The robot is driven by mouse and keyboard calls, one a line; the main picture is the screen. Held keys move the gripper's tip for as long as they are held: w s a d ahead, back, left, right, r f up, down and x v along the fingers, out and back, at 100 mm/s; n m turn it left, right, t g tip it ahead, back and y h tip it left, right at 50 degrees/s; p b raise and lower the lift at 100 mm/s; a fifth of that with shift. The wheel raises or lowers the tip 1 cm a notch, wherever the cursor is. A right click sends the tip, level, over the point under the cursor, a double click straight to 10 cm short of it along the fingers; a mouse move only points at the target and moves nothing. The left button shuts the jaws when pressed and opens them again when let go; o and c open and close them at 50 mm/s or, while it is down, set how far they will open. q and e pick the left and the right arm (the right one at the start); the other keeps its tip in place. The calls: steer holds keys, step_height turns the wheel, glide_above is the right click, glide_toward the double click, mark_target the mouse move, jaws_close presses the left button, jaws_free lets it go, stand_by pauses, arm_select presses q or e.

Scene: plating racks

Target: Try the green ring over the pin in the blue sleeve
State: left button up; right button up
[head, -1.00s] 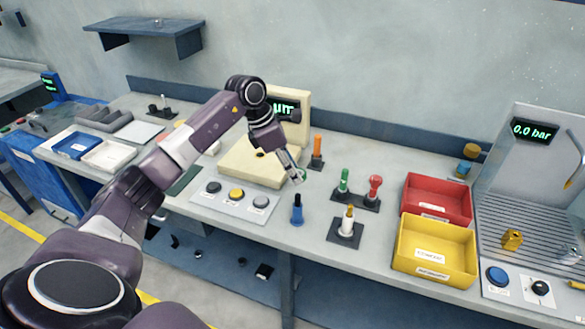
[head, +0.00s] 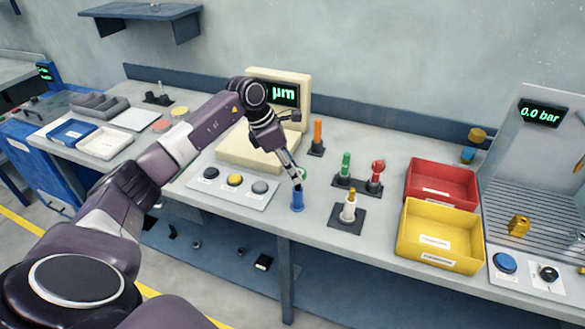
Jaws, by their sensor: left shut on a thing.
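The blue sleeve (head: 297,202) stands upright near the front edge of the bench. My left gripper (head: 297,181) comes down from the upper left and is shut on the green ring (head: 304,173), which shows only as a small green arc beside the fingers. The fingertips are right at the top of the blue sleeve and hide its pin. I cannot tell whether the ring is around the pin or beside it. My right gripper is not in view.
Right of the sleeve stand a white sleeve (head: 348,210) and a holder with green (head: 346,165) and red (head: 376,174) pieces. An orange post (head: 317,135) is behind. A button panel (head: 234,184) lies left; red (head: 440,187) and yellow bins (head: 437,236) stand right.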

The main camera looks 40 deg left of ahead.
arm_select(q)
steer(key=shift+f, duration=0.35)
stand_by(1.1)
steer(key=shift+r+p, duration=0.95)
steer(key=shift+r, duration=1.15)
step_height(320, 180, up, 5)
steer(key=p, duration=0.3)
steer(key=shift+a+f, duration=0.1)
steer(key=shift+f+b, duration=2.95)
steer(key=shift+f, duration=1.2)
steer(key=shift+f, duration=0.25)
